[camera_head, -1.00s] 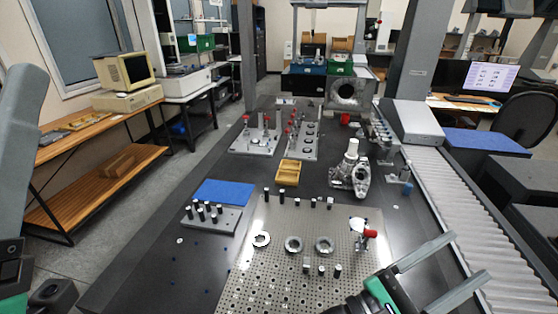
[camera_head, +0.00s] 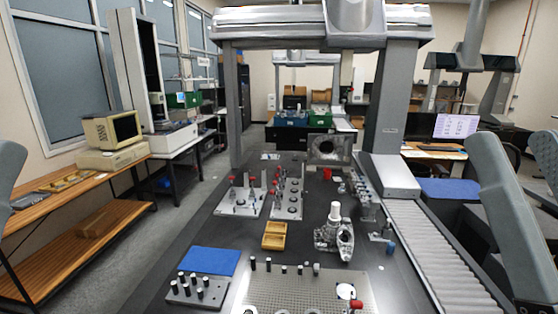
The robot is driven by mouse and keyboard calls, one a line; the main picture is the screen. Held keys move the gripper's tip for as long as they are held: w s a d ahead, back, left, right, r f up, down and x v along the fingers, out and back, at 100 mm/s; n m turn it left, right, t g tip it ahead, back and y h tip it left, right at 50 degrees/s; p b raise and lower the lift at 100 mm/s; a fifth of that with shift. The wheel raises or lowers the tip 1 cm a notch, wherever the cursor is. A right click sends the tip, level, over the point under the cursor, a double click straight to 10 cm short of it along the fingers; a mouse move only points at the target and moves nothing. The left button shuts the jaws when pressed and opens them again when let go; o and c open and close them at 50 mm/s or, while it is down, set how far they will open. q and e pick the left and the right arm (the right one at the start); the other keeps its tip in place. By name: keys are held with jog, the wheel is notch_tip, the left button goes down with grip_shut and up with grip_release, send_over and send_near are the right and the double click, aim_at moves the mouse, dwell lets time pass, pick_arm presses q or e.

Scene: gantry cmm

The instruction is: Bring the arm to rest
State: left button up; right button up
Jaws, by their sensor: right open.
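My right arm shows as a grey link (camera_head: 518,215) along the right edge of the head view. Its gripper is below or outside the picture, so its fingers do not show. Only a small grey part of my left arm (camera_head: 8,172) shows at the left edge, and the left gripper is out of view. The dark table (camera_head: 185,262) carries a perforated metal plate (camera_head: 318,285) at the bottom, with a red-topped clamp (camera_head: 355,305) on its right side. No object is seen in a gripper.
A metal casting (camera_head: 335,235), a wooden tray (camera_head: 275,236), fixture plates (camera_head: 240,207) and a blue mat (camera_head: 210,261) lie on the table. The gantry frame (camera_head: 387,110) spans the table. Dark tabletop is clear at left.

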notch_tip(320, 180, up, 34)
jog(key=p, duration=3)
jog(key=shift+f+y+p, duration=0.15)
jog(key=shift+y+p, duration=0.15)
jog(key=shift+p, duration=0.1)
